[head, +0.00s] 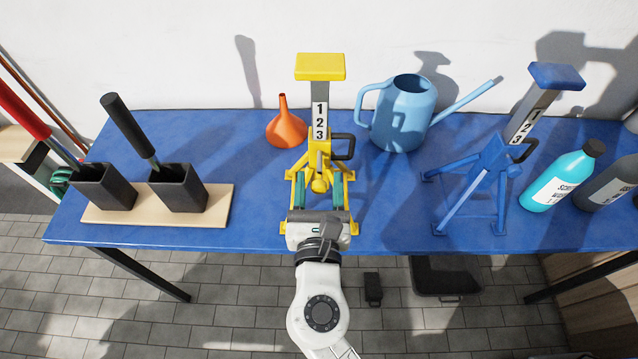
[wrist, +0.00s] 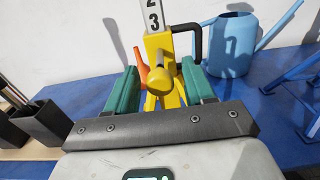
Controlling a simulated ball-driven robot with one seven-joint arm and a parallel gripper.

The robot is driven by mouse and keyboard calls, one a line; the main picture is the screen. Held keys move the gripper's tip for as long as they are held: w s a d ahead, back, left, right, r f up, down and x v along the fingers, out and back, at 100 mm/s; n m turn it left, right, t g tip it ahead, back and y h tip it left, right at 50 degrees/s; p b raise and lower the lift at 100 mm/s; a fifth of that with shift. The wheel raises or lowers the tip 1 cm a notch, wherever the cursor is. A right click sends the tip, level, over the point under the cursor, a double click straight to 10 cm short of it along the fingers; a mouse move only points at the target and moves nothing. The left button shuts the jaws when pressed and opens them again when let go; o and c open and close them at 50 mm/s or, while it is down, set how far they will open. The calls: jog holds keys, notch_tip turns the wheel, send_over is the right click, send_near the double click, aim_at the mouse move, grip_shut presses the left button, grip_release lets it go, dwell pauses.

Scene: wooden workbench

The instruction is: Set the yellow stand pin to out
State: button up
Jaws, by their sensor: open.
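The yellow stand (head: 320,146) is upright on the blue bench, with a grey post marked 1, 2, 3 and a yellow top plate. A yellow round-ended pin (head: 319,185) juts from its front toward me. A black handle (head: 345,147) sticks out on the stand's right side. The pin's inner end is hidden.
An orange funnel (head: 287,128) stands close behind left, and a blue watering can (head: 402,112) behind right. A blue stand (head: 492,160) and bottles (head: 563,178) are farther right. Black holders (head: 178,190) stand on a board at left. The bench (head: 390,215) is clear between the stands.

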jog(key=s+b, duration=0.2)
jog(key=s, duration=0.8)
jog(key=shift+s, duration=0.4)
jog(key=d+f+m+g+h, duration=0.3)
jog(key=d+f+m+g, duration=0.25)
jog(key=d+m, duration=0.5)
jog(key=d+f+m+g+h, duration=0.35)
jog(key=d+f+m, duration=0.25)
jog(key=d+m, duration=0.45)
jog(key=s+d+f+m+g+y, duration=0.3)
jog(key=s+f+m+g, duration=0.1)
jog(key=s+m, duration=0.3)
jog(key=s+d+f+m+g+y, duration=0.3)
jog(key=s+f+m+g, duration=0.1)
jog(key=s+m, duration=0.3)
jog(key=shift+s+d+f+m, duration=0.2)
jog(key=shift+d+f+m, duration=0.2)
jog(key=shift+m, duration=0.5)
